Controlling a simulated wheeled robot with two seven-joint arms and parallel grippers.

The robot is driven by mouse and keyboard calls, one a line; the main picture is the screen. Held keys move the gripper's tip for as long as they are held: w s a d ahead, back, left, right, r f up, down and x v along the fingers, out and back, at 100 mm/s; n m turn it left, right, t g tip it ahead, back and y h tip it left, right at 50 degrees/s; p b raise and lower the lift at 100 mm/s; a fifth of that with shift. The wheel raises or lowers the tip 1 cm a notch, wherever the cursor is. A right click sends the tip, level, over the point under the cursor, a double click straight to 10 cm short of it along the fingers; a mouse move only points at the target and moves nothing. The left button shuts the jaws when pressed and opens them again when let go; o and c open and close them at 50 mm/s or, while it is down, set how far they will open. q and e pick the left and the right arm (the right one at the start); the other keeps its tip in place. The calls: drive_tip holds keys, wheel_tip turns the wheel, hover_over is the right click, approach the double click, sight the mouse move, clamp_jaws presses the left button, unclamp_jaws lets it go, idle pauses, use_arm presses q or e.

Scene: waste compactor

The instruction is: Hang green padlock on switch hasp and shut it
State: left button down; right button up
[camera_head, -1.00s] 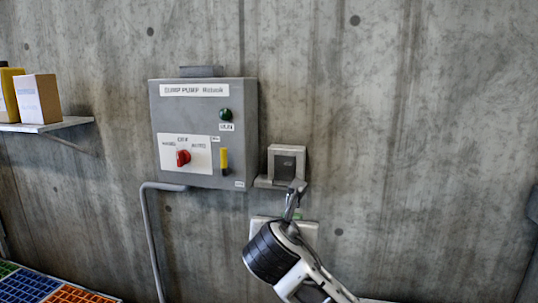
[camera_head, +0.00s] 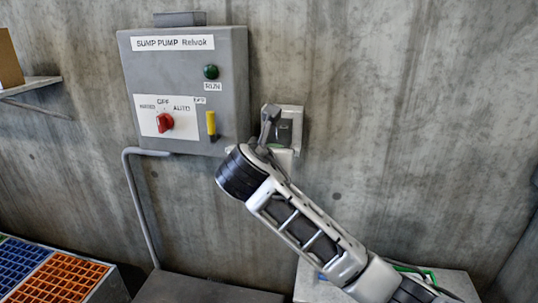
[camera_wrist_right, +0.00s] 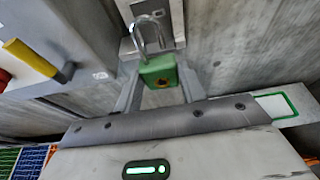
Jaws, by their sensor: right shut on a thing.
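The green padlock (camera_wrist_right: 158,74) is between the two fingers of my right gripper (camera_wrist_right: 160,92) in the right wrist view, with its grey shackle pointing up and away from my palm. I cannot tell whether the shackle is open. In the head view my right gripper (camera_head: 268,128) is in front of the small grey wall box, right of the panel, and the padlock is hidden. The red selector switch (camera_head: 165,122) and a yellow handle (camera_head: 211,124) are on the panel front. The yellow handle also shows in the wrist view (camera_wrist_right: 30,57). I cannot make out a hasp clearly. My left gripper is not in view.
The grey pump panel (camera_head: 228,90) is on the concrete wall, with a conduit (camera_head: 135,205) below it. The small wall box (camera_head: 291,118) is close behind my gripper. A shelf (camera_head: 35,84) is at left, colored bins (camera_head: 70,276) at lower left.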

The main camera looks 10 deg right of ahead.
approach(280, 138)
drive_tip(key=shift+w+d+f, duration=0.25)
drive_tip(key=shift+w+f, duration=0.5)
drive_tip(key=shift+f, duration=0.05)
drive_tip(key=shift+w+d, duration=0.25)
drive_tip(key=shift+w, duration=0.4)
drive_tip(key=shift+w+d, duration=0.3)
drive_tip(key=shift+w, duration=0.35)
drive_tip(key=shift+w+d, duration=0.25)
drive_tip(key=shift+w, duration=0.35)
idle(1.3)
drive_tip(key=shift+f, duration=0.25)
idle(0.4)
drive_tip(key=o, duration=1)
drive_tip(key=shift+c, duration=0.2)
drive_tip(key=shift+c, duration=0.4)
drive_tip(key=shift+v, duration=3.5)
